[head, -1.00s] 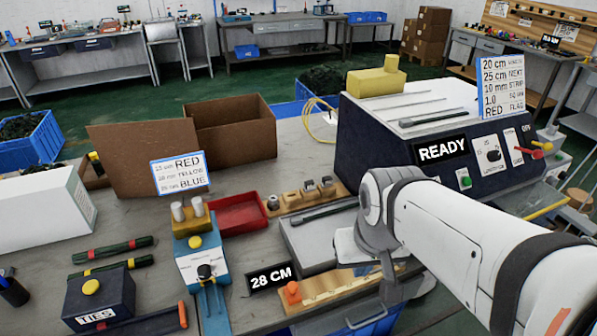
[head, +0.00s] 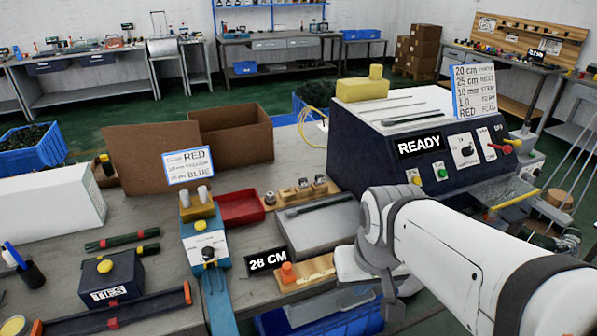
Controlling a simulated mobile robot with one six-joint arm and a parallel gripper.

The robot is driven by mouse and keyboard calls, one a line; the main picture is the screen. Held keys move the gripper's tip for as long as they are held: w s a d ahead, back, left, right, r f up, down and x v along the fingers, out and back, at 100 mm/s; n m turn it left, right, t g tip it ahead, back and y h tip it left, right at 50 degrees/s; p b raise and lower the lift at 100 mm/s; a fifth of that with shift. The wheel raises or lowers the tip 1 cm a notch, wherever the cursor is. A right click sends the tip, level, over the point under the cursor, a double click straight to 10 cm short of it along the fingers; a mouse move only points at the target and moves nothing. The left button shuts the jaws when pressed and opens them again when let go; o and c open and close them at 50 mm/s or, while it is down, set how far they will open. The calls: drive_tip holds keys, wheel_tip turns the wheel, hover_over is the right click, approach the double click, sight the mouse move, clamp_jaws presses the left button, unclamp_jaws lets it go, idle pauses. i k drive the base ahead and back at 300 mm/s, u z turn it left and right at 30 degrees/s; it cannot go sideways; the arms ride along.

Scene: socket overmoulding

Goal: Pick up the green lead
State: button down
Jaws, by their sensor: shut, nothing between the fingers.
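Two dark green leads lie side by side on the grey bench at the left. One green lead (head: 122,236) has red bands. The other green lead (head: 122,254) has bands that I cannot make out clearly. They lie just behind the dark box marked TIES (head: 105,278). My gripper (head: 389,306) hangs at the lower middle right, beyond the bench's front edge, far to the right of the leads. It is shut and empty. My white arm partly hides it.
A blue-and-yellow device (head: 203,245), a red tray (head: 240,208) and a wooden block by the 28 CM sign (head: 266,261) stand between the leads and my gripper. The READY machine (head: 400,160) is at the right. A long dark strip (head: 140,308) lies at the front left.

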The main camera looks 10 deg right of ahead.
sight(292, 211)
drive_tip(key=z, duration=0.05)
drive_tip(key=i, duration=0.5)
drive_tip(key=z, duration=0.75)
drive_tip(key=k, duration=1.25)
drive_tip(key=u, duration=0.9)
drive_tip(key=i, duration=1)
drive_tip(key=u, duration=0.05)
